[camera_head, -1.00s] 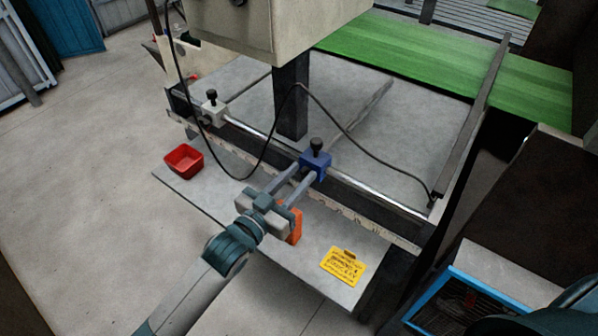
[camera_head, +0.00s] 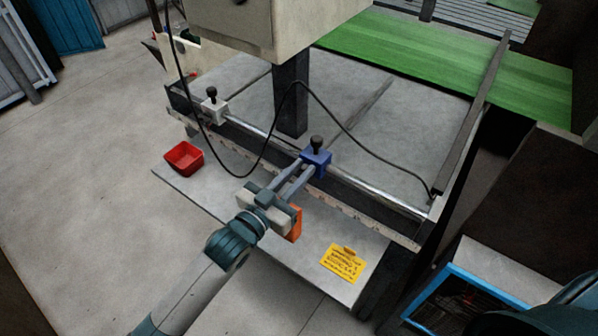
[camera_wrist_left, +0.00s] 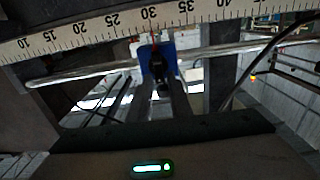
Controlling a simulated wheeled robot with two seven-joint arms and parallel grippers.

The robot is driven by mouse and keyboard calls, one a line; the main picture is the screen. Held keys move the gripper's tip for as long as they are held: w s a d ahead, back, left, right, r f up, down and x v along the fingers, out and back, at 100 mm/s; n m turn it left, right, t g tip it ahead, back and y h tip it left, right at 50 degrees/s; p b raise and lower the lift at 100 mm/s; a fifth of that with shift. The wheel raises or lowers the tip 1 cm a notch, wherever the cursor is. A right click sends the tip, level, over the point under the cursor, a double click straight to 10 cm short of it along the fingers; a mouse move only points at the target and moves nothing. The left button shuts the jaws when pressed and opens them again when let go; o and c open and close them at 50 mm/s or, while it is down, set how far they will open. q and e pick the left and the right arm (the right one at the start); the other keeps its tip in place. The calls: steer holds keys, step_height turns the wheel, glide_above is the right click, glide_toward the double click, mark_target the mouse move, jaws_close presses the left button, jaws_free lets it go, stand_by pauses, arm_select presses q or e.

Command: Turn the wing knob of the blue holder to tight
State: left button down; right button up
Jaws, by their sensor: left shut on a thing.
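The blue holder (camera_head: 321,158) sits on the silver rail at the front of the machine, with a black knob (camera_head: 317,142) upright on its top. My left gripper (camera_head: 308,172) reaches it from the front, its two fingers at the holder's front face. In the left wrist view, the blue holder (camera_wrist_left: 146,52) is straight ahead, and the dark wing knob (camera_wrist_left: 157,68) is between my fingertips. The gripper is shut on this knob. The fingers partly hide the knob, so its exact angle is hard to read. My right gripper is not in view.
A white holder (camera_head: 214,110) sits farther left on the rail (camera_head: 365,188). A scale (camera_wrist_left: 100,28) crosses the wrist view. A red bin (camera_head: 184,158), a yellow card (camera_head: 342,264) and a partly hidden orange block (camera_head: 296,224) are at the front shelf.

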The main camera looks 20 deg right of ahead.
arm_select(q)
steer(key=shift+f+m, duration=0.3)
steer(key=shift+f, duration=0.15)
steer(key=shift+s+d+f+m+p, duration=0.2)
steer(key=shift+f+m+p, duration=0.1)
steer(key=shift+m, duration=2.55)
steer(key=shift+s+d+f+m+p, duration=0.1)
steer(key=shift+s+f+m+p, duration=0.15)
steer(key=shift+m, duration=2.65)
steer(key=shift+s+d+f+m+p, duration=0.1)
steer(key=shift+s+f+m+p, duration=0.2)
steer(key=shift+m, duration=2.55)
steer(key=shift+w, duration=0.15)
steer(key=c, duration=1.8)
jaws_free()
steer(key=shift+a+r, duration=0.1)
steer(key=shift+w+a, duration=0.1)
steer(key=shift+w, duration=0.15)
